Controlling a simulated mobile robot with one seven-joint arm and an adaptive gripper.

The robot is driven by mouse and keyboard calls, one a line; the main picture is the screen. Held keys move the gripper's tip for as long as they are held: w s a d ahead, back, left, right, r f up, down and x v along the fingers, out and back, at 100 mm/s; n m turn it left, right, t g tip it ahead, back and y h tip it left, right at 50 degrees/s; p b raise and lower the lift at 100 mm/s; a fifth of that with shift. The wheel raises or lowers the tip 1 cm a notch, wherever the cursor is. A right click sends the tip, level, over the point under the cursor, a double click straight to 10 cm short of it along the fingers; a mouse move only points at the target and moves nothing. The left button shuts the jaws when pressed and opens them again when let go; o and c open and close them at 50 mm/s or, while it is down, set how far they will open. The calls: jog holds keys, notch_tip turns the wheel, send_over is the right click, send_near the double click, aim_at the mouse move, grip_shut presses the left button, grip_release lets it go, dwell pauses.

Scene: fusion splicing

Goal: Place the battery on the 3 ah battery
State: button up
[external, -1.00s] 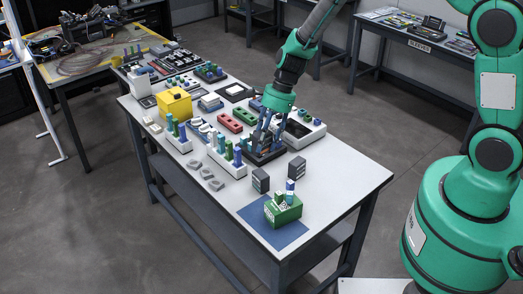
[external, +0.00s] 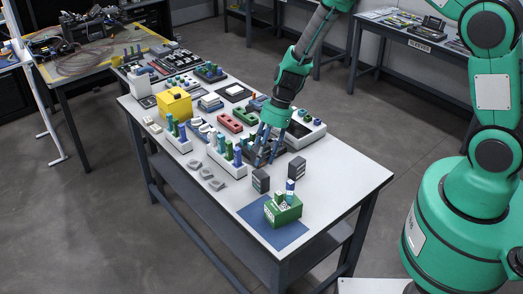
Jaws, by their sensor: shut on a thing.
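My gripper (external: 264,152) points down over the middle of the table, to the right of the white rack with blue and green cylinders. It is shut on a dark thing, seemingly the battery, mostly hidden between the fingers. Whether it touches the table is too small to tell. Two dark grey upright blocks that look like batteries stand in front of the gripper: one (external: 260,181) nearer, the other (external: 296,168) to its right. Which is the 3 ah battery cannot be read.
A green box (external: 283,211) with blue and white items stands on a blue mat (external: 290,240) at the front. A white rack (external: 229,164) of cylinders is close left of my gripper. Red (external: 230,121) and green trays lie behind. The table's right front is bare.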

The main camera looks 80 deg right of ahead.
aim_at(263, 162)
jog(key=shift+f, duration=0.25)
jog(key=shift+f, duration=1.8)
jog(key=shift+f+b, duration=0.2)
jog(key=shift+b, duration=0.1)
jog(key=o, duration=1.6)
jog(key=shift+c, duration=0.2)
jog(key=shift+r, duration=0.15)
jog(key=shift+d+r, duration=0.1)
jog(key=shift+r, duration=0.3)
jog(key=p+v, duration=0.1)
jog(key=v, duration=1)
jog(key=shift+s, duration=0.2)
